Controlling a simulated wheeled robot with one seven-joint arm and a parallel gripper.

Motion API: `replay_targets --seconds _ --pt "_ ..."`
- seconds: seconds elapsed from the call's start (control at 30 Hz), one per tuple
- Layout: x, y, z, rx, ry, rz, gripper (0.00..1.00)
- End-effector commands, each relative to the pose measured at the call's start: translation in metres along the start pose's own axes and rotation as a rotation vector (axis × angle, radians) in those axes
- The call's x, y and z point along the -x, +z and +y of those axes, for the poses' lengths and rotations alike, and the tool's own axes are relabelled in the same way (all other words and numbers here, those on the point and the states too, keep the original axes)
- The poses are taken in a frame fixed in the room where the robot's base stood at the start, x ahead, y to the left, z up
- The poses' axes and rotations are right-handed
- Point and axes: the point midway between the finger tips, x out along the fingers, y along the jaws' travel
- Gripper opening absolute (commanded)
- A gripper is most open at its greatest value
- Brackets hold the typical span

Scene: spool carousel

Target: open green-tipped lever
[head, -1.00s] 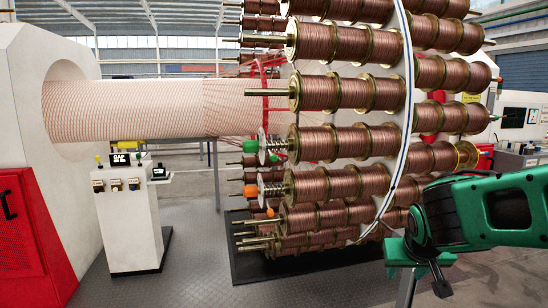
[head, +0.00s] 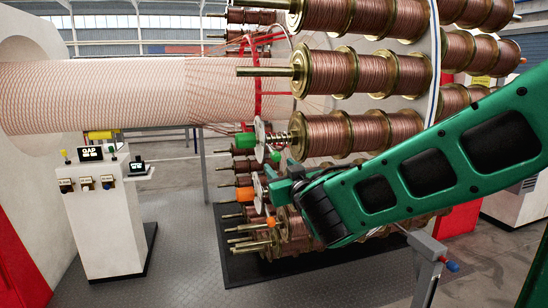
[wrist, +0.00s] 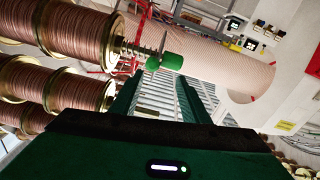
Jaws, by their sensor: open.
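The green-tipped lever (head: 245,140) is at the end of a spool shaft on the left side of the carousel in the head view, beside a pale disc and a spring. In the wrist view its green tip (wrist: 172,61) shows just beyond my fingertips, slightly right of centre. My gripper (head: 277,181) is just below and right of the lever in the head view, near the orange-tipped lever (head: 248,191). In the wrist view my gripper (wrist: 145,84) has its two green fingers apart with nothing between them. My gripper does not appear to hold the lever.
Copper spools (head: 350,72) with brass flanges crowd around my arm. A white control stand (head: 105,215) stands at the left. A red frame (head: 258,85) is behind the shafts. The grey floor (head: 185,230) between stand and carousel is clear.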

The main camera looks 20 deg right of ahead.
Motion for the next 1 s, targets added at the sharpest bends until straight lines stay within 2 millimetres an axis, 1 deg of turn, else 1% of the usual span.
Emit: replay_targets --seconds 0.1,0.23,0.4,0.6,0.8,1.0 --pt "-0.014 0.002 0.013 -0.001 0.018 -0.004 0.42" --pt "-0.036 0.004 0.022 -0.001 0.030 -0.007 0.42" --pt "-0.066 0.005 0.028 -0.001 0.035 -0.007 0.42" --pt "-0.092 0.005 0.030 0.000 0.037 -0.008 0.42" --pt "-0.102 0.005 0.030 -0.001 0.035 -0.008 0.42" --pt "-0.103 0.005 0.030 -0.001 0.035 -0.008 0.42"
